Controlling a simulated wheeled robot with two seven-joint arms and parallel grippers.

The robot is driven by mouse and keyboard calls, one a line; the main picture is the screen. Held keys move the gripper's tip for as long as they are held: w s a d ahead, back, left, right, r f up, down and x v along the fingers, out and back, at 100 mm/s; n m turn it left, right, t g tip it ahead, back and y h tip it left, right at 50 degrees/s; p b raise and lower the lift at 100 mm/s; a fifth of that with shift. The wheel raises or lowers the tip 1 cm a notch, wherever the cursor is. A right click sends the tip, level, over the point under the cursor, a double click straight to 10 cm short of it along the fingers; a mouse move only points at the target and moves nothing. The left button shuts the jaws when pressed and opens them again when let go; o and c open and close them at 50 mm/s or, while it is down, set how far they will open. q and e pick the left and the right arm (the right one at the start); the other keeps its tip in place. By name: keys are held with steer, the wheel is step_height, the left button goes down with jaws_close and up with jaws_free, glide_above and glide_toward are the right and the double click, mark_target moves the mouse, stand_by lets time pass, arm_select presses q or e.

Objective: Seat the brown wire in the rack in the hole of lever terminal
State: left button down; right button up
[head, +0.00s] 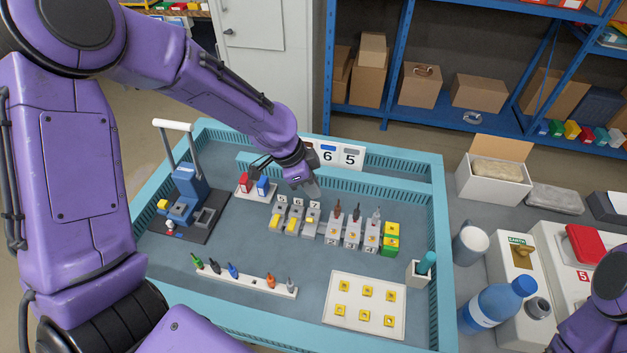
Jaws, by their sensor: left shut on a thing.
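My left gripper (308,187) is above the back of the lever terminals, pointing down. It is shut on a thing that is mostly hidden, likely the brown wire. The white wire rack (245,279) at the front left holds green, black, blue, orange and grey wires, with a gap between blue and orange. My right gripper is out of view; only part of that arm shows at lower right.
A white board with yellow pieces (366,304) lies in front. A blue press (187,200) is at left. The teal tray wall (437,250) surrounds them.

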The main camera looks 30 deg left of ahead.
arm_select(q)
steer(key=shift+f+m, duration=0.2)
steer(key=shift+m, duration=0.1)
steer(key=shift+w+d+f+b, duration=0.1)
steer(key=shift+d+f+b, duration=0.05)
steer(key=shift+f+b, duration=0.15)
step_height(320, 180, down, 5)
steer(key=b, duration=0.6)
steer(key=shift+r+p, duration=0.25)
steer(key=shift+p, duration=0.1)
steer(key=shift+s+r+p, duration=0.1)
steer(key=shift+s+p, duration=0.1)
steer(key=shift+p, duration=0.1)
steer(key=shift+w+f, duration=0.15)
steer(key=shift+f, duration=0.25)
